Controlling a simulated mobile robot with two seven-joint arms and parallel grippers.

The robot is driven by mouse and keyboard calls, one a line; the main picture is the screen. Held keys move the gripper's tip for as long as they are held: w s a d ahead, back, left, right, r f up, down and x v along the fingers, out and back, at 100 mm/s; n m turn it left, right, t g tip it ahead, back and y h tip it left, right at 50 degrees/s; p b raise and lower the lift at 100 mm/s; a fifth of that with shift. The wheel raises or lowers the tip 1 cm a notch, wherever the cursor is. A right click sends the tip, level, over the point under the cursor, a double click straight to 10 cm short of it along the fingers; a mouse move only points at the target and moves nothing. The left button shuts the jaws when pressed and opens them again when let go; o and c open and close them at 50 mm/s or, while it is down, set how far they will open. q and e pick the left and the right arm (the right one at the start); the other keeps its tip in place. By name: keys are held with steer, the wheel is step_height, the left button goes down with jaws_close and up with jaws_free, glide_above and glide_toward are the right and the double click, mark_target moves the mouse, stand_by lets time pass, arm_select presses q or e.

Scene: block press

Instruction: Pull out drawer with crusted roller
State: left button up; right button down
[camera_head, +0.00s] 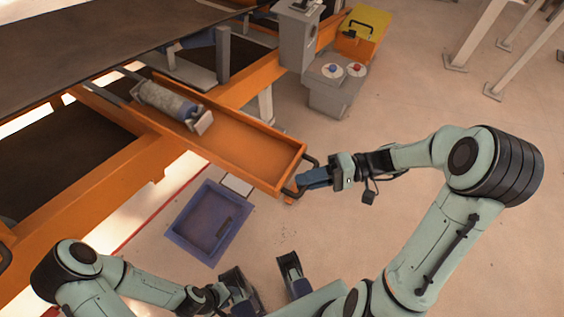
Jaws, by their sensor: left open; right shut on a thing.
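The orange drawer (235,142) extends out of the orange machine frame, with a black handle (310,161) at its front end. The crusted roller (165,99), a grey cylinder with a blue end, lies toward the back of the drawer in a grey support. My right gripper (304,180) is shut on the drawer handle at its lower part; the fingers partly hide the handle. My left gripper (262,278) is open and empty near the bottom of the view, above the floor and apart from the drawer.
A blue tray (182,222) lies on the floor below the drawer, with a dark item in it and a white card beside it. A grey control box (335,88) with blue and red buttons stands behind the drawer's right side. Grey posts stand at upper right.

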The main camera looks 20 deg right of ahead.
steer(key=s+d, duration=0.4)
steer(key=s, duration=0.1)
steer(key=shift+s, duration=0.3)
steer(key=c, duration=1.1)
jaws_free()
steer(key=shift+c, duration=0.2)
steer(key=shift+d, duration=0.1)
steer(key=v, duration=1.3)
steer(key=shift+p, duration=0.45)
steer(key=shift+r, duration=0.1)
